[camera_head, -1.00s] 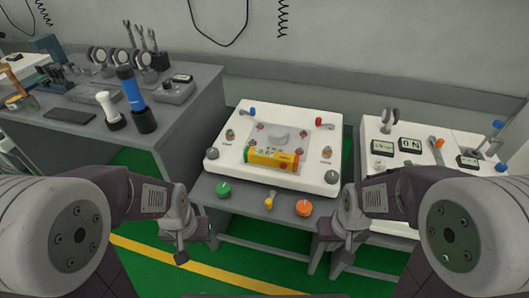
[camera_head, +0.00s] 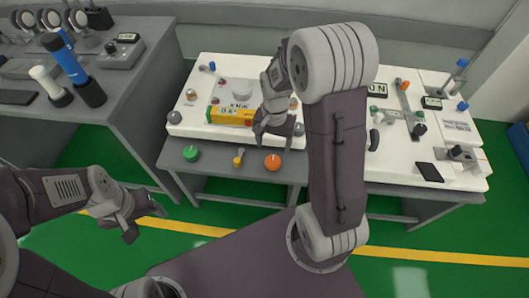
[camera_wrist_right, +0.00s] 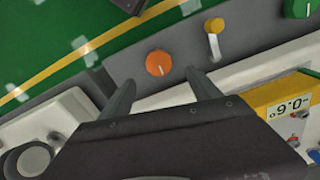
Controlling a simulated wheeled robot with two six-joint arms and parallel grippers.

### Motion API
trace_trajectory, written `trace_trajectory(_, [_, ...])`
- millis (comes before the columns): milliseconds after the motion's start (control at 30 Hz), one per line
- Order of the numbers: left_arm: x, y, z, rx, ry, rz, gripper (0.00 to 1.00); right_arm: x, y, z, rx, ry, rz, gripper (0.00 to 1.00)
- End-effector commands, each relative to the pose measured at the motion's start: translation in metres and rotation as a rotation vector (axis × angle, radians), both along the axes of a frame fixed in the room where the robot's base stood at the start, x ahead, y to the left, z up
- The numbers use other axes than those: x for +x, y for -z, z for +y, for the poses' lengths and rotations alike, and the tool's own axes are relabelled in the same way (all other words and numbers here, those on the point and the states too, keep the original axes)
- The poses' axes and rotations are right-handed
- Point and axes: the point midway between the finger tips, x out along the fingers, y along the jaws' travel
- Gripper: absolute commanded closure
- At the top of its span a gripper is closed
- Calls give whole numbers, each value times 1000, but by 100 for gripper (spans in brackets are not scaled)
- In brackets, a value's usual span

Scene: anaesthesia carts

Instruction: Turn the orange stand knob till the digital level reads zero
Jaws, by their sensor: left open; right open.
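The orange stand knob (camera_head: 272,162) is on the grey front ledge of the stand, right of a small yellow lever. In the right wrist view the orange knob (camera_wrist_right: 159,63) lies beyond and between my open fingertips, not touched. The yellow digital level (camera_head: 230,116) lies on the white plate; its display in the right wrist view (camera_wrist_right: 290,107) appears upside down and seems to read -0.6°. My right gripper (camera_head: 275,138) is open and empty, just above the orange knob. My left gripper (camera_head: 148,218) is open and empty, low at the left over the floor.
A green knob (camera_head: 191,153) and the yellow lever (camera_head: 239,157) share the ledge with the orange knob. A white panel with gauges and levers (camera_head: 400,165) adjoins at the right. A grey bench with tools (camera_head: 130,85) stands at the left.

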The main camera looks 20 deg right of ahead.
Motion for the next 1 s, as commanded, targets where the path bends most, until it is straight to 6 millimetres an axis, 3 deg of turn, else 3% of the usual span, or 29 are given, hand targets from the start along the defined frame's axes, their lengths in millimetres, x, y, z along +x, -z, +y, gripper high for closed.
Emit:
trace_trajectory(167, [0,5,0,0,0,0,37,-1,8,-1,1,3,4,28])
trace_trajectory(400, [0,35,0,0,0,0,37,-2,60,-1,1,2,4,28])
trace_trajectory(600, [0,49,0,0,0,0,37,-2,87,-1,1,2,2,28])
trace_trajectory(933, [0,49,0,0,0,0,37,-1,90,-1,0,2,0,28])
trace_trajectory(1000, [0,49,0,0,0,0,37,-1,90,-1,0,2,0,45])
